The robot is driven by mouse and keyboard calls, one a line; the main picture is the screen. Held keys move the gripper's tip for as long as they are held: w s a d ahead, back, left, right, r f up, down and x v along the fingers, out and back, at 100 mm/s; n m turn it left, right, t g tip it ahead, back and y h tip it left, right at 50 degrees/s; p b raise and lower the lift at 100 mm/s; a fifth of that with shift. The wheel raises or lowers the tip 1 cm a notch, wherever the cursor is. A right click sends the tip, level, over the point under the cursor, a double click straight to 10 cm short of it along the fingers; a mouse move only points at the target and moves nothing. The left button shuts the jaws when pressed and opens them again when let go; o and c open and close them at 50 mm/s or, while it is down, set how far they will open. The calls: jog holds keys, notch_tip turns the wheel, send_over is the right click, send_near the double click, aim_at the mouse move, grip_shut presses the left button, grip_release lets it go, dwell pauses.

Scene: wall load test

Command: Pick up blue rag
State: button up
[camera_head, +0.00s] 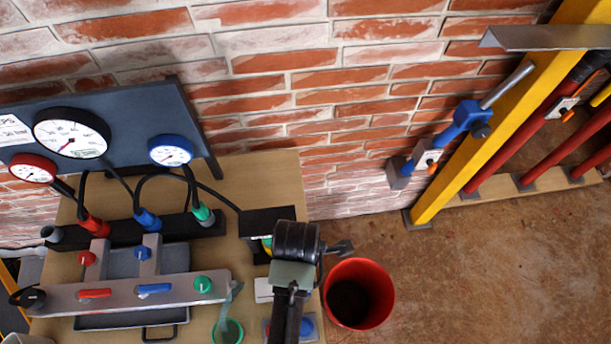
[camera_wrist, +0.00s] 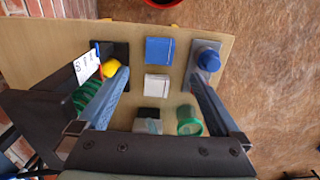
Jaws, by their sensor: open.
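The blue rag (camera_wrist: 160,50) lies folded and flat on the wooden table, in the upper middle of the wrist view. My gripper (camera_wrist: 160,74) is open above the table, its two fingers spread to the left and right of the rag's column. Nothing is between the fingers, and the rag lies apart from them, a little beyond the fingertips' middle. In the head view my dark arm and gripper (camera_head: 291,280) reach over the table's right part and hide the blue rag.
A white folded cloth (camera_wrist: 157,83) lies below the blue rag. A black stand with a yellow-topped bottle (camera_wrist: 111,68) is left; a grey plate with a blue-capped item (camera_wrist: 209,60) is right. A green cup (camera_wrist: 189,124) is nearer. A red bucket (camera_head: 374,274) stands beside the table.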

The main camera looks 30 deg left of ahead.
jog(key=f, duration=0.6)
jog(key=shift+s, duration=0.25)
jog(key=shift+w+f, duration=0.15)
jog(key=shift+f, duration=2.85)
jog(key=c, duration=1.2)
jog(key=shift+r, duration=0.15)
jog(key=shift+c, duration=0.2)
notch_tip(320, 180, up, 10)
